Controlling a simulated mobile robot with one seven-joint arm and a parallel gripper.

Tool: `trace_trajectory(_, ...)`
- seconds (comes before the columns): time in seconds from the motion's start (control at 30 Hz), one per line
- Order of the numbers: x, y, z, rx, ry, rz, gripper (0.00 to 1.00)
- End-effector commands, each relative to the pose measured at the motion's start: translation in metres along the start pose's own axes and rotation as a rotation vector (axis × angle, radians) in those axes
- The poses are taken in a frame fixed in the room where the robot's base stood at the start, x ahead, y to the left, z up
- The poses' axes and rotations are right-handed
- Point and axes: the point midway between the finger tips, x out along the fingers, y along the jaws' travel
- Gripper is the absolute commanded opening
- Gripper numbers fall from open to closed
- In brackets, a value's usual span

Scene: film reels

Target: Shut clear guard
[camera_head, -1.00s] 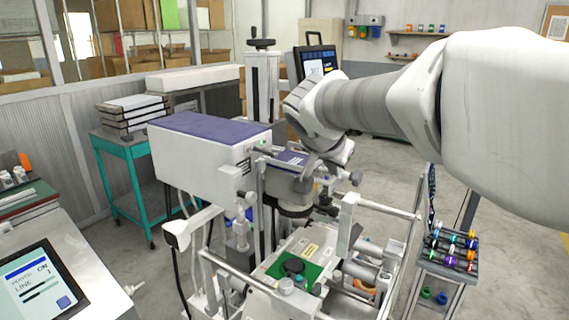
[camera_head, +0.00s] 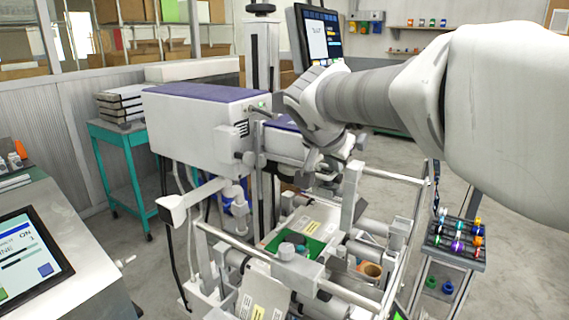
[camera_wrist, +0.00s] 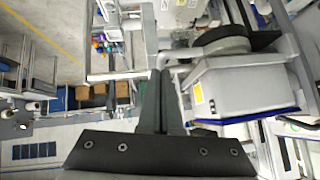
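The machine (camera_head: 205,120) has a purple-topped grey housing and a lower bed with a green plate (camera_head: 309,250). Pale rails (camera_head: 395,177) and an upright post (camera_head: 350,195) stand around the bed. They look like the frame of the clear guard, but I cannot make out its clear panel. In the wrist view, my gripper's dark fingers (camera_wrist: 161,76) are close together, near a corner of a pale frame (camera_wrist: 150,42). Nothing clearly shows between them, and I cannot tell whether they touch the frame. In the head view, my arm hides most of the gripper.
A control screen (camera_head: 30,262) is at the lower left and a teal cart (camera_head: 128,140) behind it. A small rack of coloured spools (camera_head: 457,240) stands to the right. A dark monitor (camera_head: 318,35) rises behind my wrist. Open floor lies at the right.

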Motion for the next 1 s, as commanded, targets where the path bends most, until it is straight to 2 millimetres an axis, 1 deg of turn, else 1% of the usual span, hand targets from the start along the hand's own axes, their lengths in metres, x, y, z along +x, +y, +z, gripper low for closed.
trace_trajectory(0.03, 0.010, 0.003, 0.010, 0.000, -0.002, 0.002, 0.00)
trace_trajectory(0.23, 0.026, 0.007, 0.026, 0.001, -0.002, 0.002, 0.00)
trace_trajectory(0.37, 0.032, 0.009, 0.033, 0.000, -0.002, 0.001, 0.00)
trace_trajectory(0.83, 0.033, 0.010, 0.035, -0.002, -0.008, 0.005, 0.00)
trace_trajectory(0.93, 0.030, 0.009, 0.029, -0.002, -0.008, 0.005, 0.00)
trace_trajectory(1.0, 0.026, 0.009, 0.022, 0.000, -0.007, 0.004, 0.00)
